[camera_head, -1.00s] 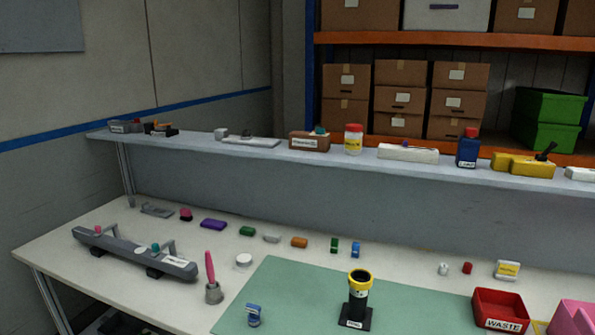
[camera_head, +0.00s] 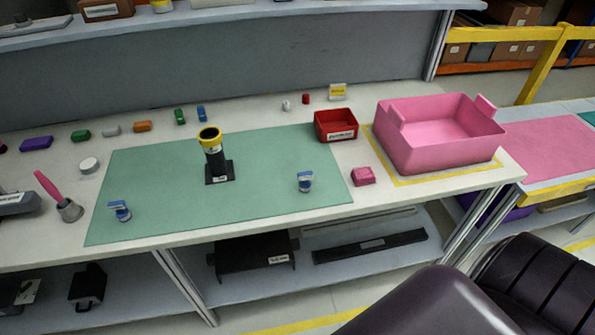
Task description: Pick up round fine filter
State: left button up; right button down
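No object is readably labelled as the round fine filter. A small white round piece (camera_head: 89,165) lies on the white table left of the green mat. A black upright cylinder with a yellow ring on top (camera_head: 214,155) stands on a black base on the mat; its label is too small to read. Two small blue-and-white pieces, one at the left (camera_head: 120,211) and one at the right (camera_head: 305,182), stand on the mat. Neither gripper is in view.
A red bin (camera_head: 336,126) and a large pink bin (camera_head: 438,140) stand at the right, with a small pink block (camera_head: 363,176) nearby. Several small coloured pieces line the table's back. A pink-handled brush (camera_head: 60,200) stands at left. The green mat (camera_head: 260,155) has free room.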

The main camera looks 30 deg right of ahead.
aim_at(305, 184)
jog(key=i, duration=0.1)
jog(key=i+j+z, duration=0.1)
jog(key=z, duration=0.35)
jog(key=i+j+z, duration=0.2)
jog(key=z, duration=0.25)
jog(key=i, duration=0.05)
